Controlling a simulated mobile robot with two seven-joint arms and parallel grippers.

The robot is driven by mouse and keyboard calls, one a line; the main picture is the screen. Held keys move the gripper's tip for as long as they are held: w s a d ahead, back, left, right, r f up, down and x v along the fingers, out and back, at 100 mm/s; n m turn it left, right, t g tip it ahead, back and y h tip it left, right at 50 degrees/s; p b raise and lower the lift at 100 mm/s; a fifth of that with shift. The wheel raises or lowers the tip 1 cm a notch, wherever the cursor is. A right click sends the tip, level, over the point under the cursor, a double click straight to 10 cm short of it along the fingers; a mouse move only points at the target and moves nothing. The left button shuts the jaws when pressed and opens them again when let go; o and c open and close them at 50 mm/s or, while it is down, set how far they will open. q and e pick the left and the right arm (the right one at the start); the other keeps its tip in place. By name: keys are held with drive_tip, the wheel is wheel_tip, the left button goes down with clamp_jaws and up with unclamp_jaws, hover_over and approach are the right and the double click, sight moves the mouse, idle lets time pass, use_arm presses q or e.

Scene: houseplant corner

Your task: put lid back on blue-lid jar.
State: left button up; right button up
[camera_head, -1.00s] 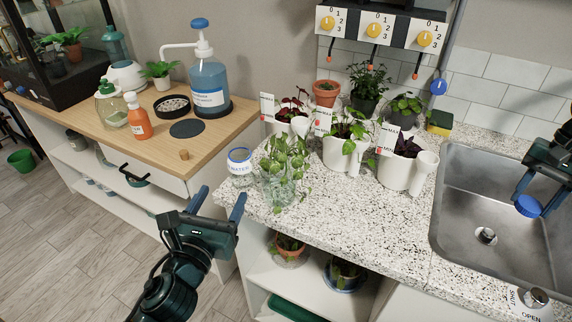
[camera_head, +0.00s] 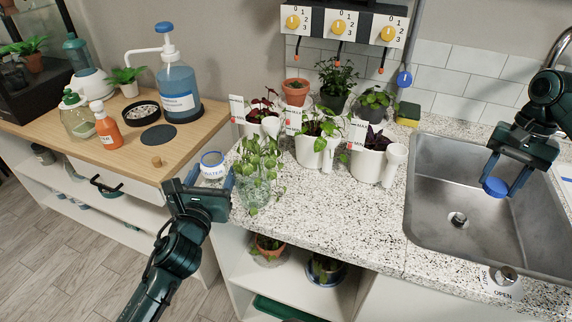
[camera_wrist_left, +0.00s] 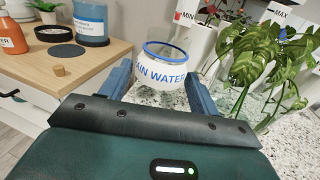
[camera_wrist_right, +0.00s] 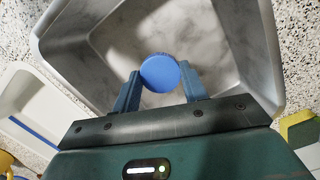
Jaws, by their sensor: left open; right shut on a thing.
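The jar (camera_head: 212,168) stands upright and lidless on the counter's left end; the left wrist view shows its blue rim and "RAIN WATER" label (camera_wrist_left: 165,70). My left gripper (camera_head: 209,176) is open, its fingers reaching either side of the jar. I cannot tell whether they touch it. My right gripper (camera_head: 510,178) is shut on the round blue lid (camera_head: 495,187), holding it above the sink, well to the right of the jar. The lid also shows between the fingertips in the right wrist view (camera_wrist_right: 160,73).
A leafy plant in a glass vase (camera_head: 255,180) stands close to the jar's right. Several white pots (camera_head: 368,163) stand behind along the speckled counter (camera_head: 330,215). The sink (camera_head: 425,225) is empty. A small cork (camera_head: 156,161) lies on the wooden top.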

use_arm(q)
drive_tip(key=shift+w, duration=0.9)
drive_tip(key=c, duration=0.8)
drive_tip(key=shift+r, duration=0.1)
